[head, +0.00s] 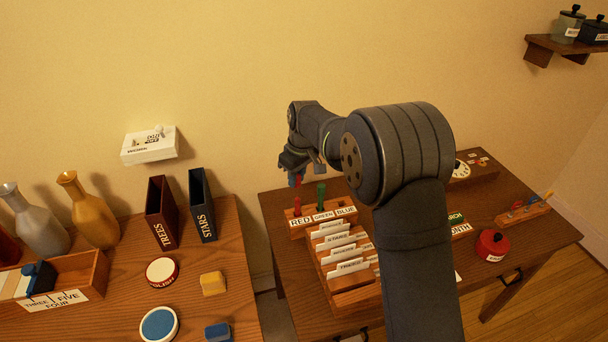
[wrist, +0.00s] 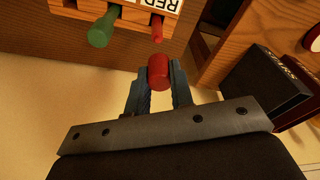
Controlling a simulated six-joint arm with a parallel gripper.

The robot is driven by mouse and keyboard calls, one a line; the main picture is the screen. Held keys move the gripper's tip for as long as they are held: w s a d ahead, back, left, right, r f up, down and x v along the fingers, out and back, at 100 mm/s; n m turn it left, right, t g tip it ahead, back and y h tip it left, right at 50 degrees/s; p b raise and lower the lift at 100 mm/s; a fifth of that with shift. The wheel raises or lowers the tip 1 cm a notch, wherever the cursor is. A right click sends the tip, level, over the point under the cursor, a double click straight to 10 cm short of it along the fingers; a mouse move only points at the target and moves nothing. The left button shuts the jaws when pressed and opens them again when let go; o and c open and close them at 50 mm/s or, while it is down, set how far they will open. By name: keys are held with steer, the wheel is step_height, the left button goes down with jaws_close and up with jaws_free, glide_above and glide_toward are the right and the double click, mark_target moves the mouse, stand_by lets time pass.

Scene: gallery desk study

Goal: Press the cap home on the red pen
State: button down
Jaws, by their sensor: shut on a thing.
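The red pen (head: 297,208) stands in the slot labelled RED of a wooden pen holder (head: 314,230). It also shows in the wrist view (wrist: 157,30). My gripper (head: 293,168) is above that slot. In the wrist view my gripper (wrist: 158,82) is shut on a red cap (wrist: 158,72), with one finger on each side. The cap lines up roughly with the red pen. A narrow gap seems to show between them, but I cannot tell the exact distance. A green pen (head: 321,196) stands in the neighbouring GREEN slot.
A file box with white tabbed cards (head: 338,240) is just in front of the holder. A red round pot (head: 492,245) and a small rack with thin tools (head: 522,213) are at the right. Dark STARS (head: 202,205) and TREES boxes stand on the left table.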

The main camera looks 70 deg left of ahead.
mark_target(298, 186)
steer(key=shift+f, duration=2.6)
steer(key=shift+f, duration=0.15)
steer(key=c, duration=0.7)
jaws_free()
steer(key=shift+r, duration=3.55)
